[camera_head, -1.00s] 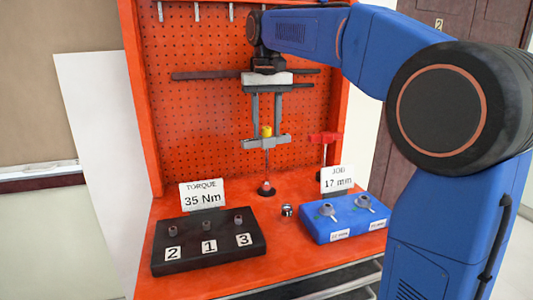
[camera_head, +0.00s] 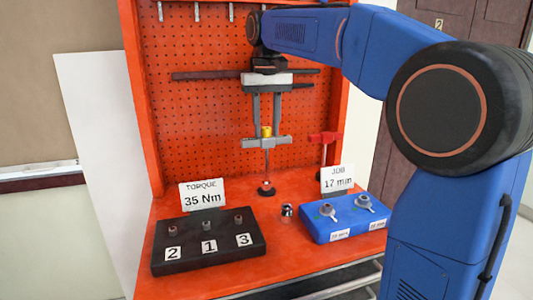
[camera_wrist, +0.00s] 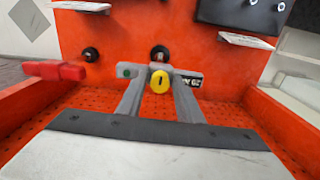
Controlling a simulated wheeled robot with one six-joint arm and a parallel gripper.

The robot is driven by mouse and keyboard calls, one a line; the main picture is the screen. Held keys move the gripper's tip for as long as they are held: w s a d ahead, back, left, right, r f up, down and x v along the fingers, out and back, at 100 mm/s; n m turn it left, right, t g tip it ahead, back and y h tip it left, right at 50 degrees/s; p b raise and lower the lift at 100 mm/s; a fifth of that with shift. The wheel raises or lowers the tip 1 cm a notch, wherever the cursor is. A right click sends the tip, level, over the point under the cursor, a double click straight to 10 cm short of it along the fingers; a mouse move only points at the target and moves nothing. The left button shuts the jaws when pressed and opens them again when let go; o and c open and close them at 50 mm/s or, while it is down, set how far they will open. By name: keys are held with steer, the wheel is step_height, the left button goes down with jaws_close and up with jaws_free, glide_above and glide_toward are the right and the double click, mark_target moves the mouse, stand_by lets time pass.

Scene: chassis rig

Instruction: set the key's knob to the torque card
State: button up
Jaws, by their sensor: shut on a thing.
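The key stands upright on the bench, with a yellow knob (camera_head: 266,131) on top, a grey crossbar (camera_head: 284,142) and a thin shaft down to a dark round foot (camera_head: 266,188). My gripper (camera_head: 266,133) points down and is shut on the knob. The wrist view shows the yellow knob (camera_wrist: 160,82) with a dark mark, between my fingertips (camera_wrist: 157,80). The crossbar there carries a green dot at left and a black label at right, too small to read surely. The torque card (camera_head: 203,195) reads 35 Nm.
A black block (camera_head: 208,260) holds several bolts marked 2, 1 and 3. A blue block (camera_head: 345,222) holds two sockets, below a 17 mm job card (camera_head: 337,179). A small metal piece (camera_head: 287,210) lies between the blocks. A red-topped tool (camera_head: 325,138) stands right of the key.

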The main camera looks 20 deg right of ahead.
steer(key=shift+o, duration=1)
steer(key=m, duration=0.6)
steer(key=shift+o, duration=0.2)
steer(key=m, duration=0.5)
steer(key=shift+o, duration=0.6)
steer(key=n, duration=1.1)
